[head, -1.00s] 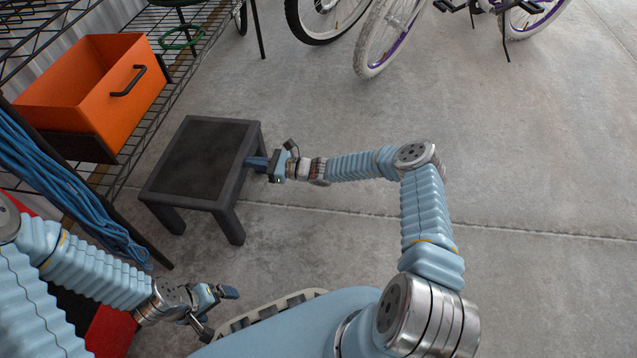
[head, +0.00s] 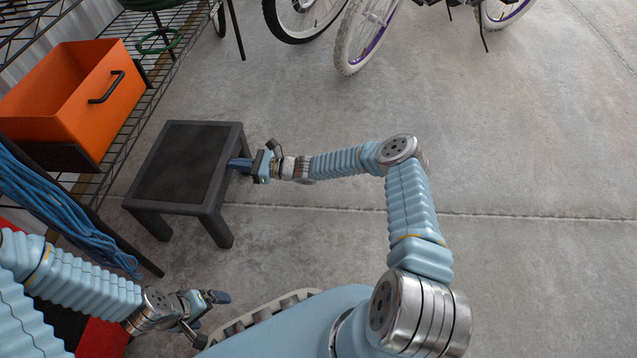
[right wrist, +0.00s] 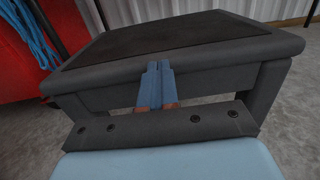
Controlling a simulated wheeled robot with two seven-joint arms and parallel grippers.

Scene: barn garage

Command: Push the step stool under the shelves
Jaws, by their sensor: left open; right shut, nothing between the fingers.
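The dark grey step stool (head: 186,160) stands upright on the concrete floor, beside the wire shelves (head: 122,140) and to their right in the head view. My right gripper (head: 238,164) is shut and empty, its fingertips at the stool's right side. In the right wrist view the shut fingers (right wrist: 158,78) meet the stool's edge (right wrist: 215,60), and seem to touch it. My left gripper (head: 208,314) is open and empty, low in the head view, apart from the stool. The stool's far legs are hidden.
An orange bin (head: 75,105) with a black handle sits on the shelves. Blue rope (head: 60,205) hangs at the shelf's near end, above something red (head: 103,338). Bicycles (head: 352,38) stand at the back. The floor to the right is clear.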

